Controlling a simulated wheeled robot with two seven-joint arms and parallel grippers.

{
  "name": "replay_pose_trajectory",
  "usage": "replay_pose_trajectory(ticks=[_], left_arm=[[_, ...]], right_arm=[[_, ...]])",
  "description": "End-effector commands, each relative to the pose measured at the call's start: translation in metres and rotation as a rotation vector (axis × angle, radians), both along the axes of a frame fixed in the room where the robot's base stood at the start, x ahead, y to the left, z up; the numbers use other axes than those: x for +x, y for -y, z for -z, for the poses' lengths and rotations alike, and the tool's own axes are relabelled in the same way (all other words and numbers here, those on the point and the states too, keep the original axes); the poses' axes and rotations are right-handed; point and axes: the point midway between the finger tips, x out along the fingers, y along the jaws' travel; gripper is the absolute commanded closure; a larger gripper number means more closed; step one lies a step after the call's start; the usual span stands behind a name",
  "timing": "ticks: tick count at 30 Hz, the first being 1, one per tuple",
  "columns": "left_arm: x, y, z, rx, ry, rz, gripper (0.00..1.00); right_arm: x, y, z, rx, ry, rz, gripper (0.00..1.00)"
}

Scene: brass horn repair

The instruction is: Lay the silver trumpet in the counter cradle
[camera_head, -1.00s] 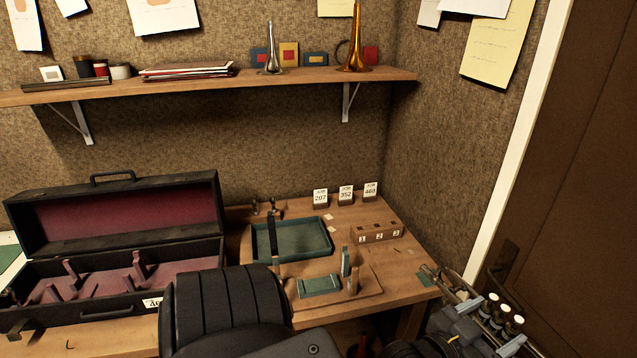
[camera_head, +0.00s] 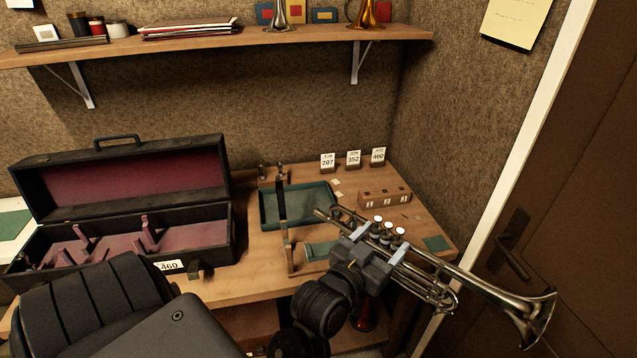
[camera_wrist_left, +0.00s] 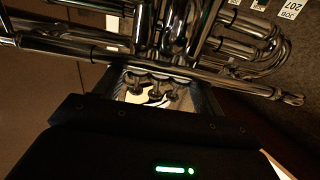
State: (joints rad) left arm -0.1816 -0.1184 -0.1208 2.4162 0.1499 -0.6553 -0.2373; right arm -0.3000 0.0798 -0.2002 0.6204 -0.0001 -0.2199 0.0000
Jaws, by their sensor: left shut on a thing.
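The silver trumpet (camera_head: 480,288) is held in my left gripper (camera_head: 368,258), which is shut around its valve section. The bell points to the lower right and the mouthpiece end to the upper left, over the bench. The trumpet also crosses the top of the left wrist view (camera_wrist_left: 150,58). The counter cradle, with a green pad (camera_head: 318,251), stands on the bench just left of the gripper; its right part is hidden behind the gripper and trumpet. The trumpet appears to be above the bench, apart from the cradle. My right gripper is not in view.
An open case (camera_head: 60,270) with a dark red lining stands at the left of the bench. A green tray (camera_head: 268,224), a numbered wooden block (camera_head: 372,197) and job cards (camera_head: 353,160) lie behind the cradle. A door (camera_head: 560,190) stands at the right.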

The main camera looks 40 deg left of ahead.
Motion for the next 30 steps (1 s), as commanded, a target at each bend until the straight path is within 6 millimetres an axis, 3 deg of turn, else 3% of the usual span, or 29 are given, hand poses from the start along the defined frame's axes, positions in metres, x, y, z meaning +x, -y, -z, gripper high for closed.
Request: replay_pose_trajectory(ticks=[5, 12, 18, 24, 30], left_arm=[[0.019, -0.028, -0.019, -0.006, 0.008, -0.121, 0.69], [0.045, -0.096, -0.037, -0.003, 0.008, -0.451, 0.69], [0.044, -0.141, -0.041, -0.002, 0.009, -0.731, 0.69], [0.035, -0.161, -0.041, -0.003, 0.010, -0.898, 0.69], [0.031, -0.166, -0.039, -0.005, 0.009, -0.946, 0.69]], right_arm=[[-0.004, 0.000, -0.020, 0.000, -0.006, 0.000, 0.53], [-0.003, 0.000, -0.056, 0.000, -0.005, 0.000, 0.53], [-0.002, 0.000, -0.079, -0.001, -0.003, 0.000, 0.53], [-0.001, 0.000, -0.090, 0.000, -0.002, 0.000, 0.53], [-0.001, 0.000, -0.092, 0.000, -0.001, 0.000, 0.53]])
